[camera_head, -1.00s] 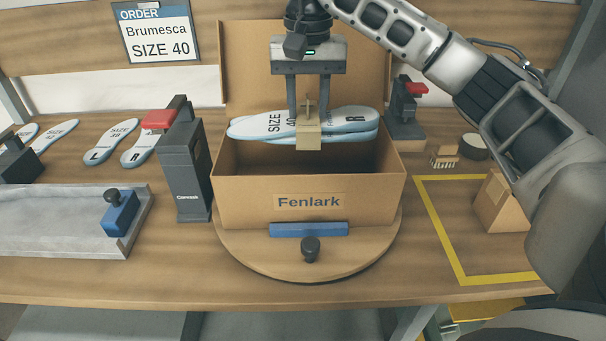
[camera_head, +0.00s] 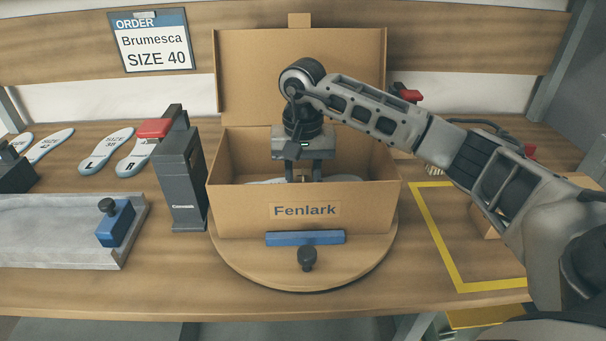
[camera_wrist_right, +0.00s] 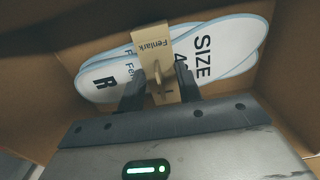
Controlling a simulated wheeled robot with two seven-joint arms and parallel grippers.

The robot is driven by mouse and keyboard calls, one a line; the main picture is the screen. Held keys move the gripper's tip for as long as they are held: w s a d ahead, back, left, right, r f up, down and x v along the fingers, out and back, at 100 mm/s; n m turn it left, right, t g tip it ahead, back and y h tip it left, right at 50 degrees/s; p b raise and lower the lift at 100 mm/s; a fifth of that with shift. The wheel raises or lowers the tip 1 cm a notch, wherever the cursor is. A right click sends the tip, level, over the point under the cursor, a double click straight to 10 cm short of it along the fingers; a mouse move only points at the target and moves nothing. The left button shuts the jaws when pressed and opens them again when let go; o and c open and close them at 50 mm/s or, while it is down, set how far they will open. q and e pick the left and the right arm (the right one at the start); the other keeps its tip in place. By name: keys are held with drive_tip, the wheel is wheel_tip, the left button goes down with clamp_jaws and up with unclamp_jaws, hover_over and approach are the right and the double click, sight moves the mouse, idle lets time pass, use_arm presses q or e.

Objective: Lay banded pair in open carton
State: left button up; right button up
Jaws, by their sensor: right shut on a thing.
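The open carton (camera_head: 240,208), labelled Fenlark, stands on a round wooden turntable (camera_head: 350,270) with its lid raised at the back. My right gripper (camera_head: 303,178) reaches down inside the carton. In the right wrist view its fingers (camera_wrist_right: 160,92) are shut on the tan band around the insole pair (camera_wrist_right: 222,48). The white and pale blue insoles lie one over the other, inside the carton walls. In the head view only slivers of the pair (camera_head: 342,178) show behind the front wall. Whether it touches the carton floor is hidden. My left gripper is not in view.
A dark post with a red top (camera_head: 180,175) stands close left of the carton. A blue bar (camera_head: 305,238) and black knob sit at the turntable's front. Loose insoles (camera_head: 105,150) lie back left. A yellow-outlined area (camera_head: 440,245) is at right.

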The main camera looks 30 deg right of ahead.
drive_tip(key=shift+f, duration=0.15)
drive_tip(key=o, duration=0.8)
drive_tip(key=shift+o, duration=0.8)
